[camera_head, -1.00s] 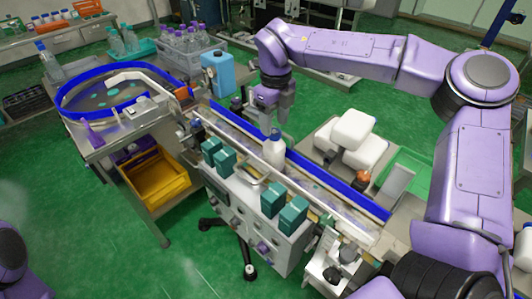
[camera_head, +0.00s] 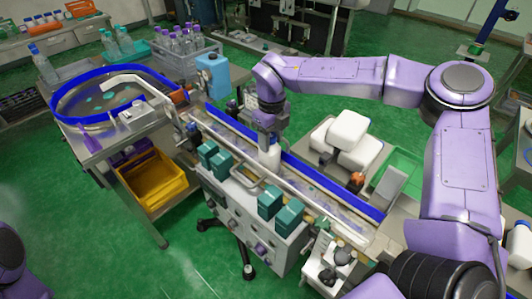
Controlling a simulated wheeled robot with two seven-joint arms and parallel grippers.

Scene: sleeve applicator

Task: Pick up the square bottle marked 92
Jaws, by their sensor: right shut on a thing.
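A white bottle (camera_head: 270,155) stands upright on the conveyor between the teal blocks and the blue rail. Its marking is too small to read. My right gripper (camera_head: 267,137) comes down from above and is shut on the top of the bottle, hiding its cap. The bottle's base appears to be at the level of the belt; I cannot tell whether it touches. Only a bit of my left arm shows at the lower left edge, and its gripper is out of view.
The conveyor (camera_head: 325,200) has teal blocks (camera_head: 270,202) along its front and a blue rail (camera_head: 335,186) behind. White containers (camera_head: 348,129) stand behind the rail. A round blue-rimmed turntable (camera_head: 75,112) and a blue canister (camera_head: 213,75) are to the left.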

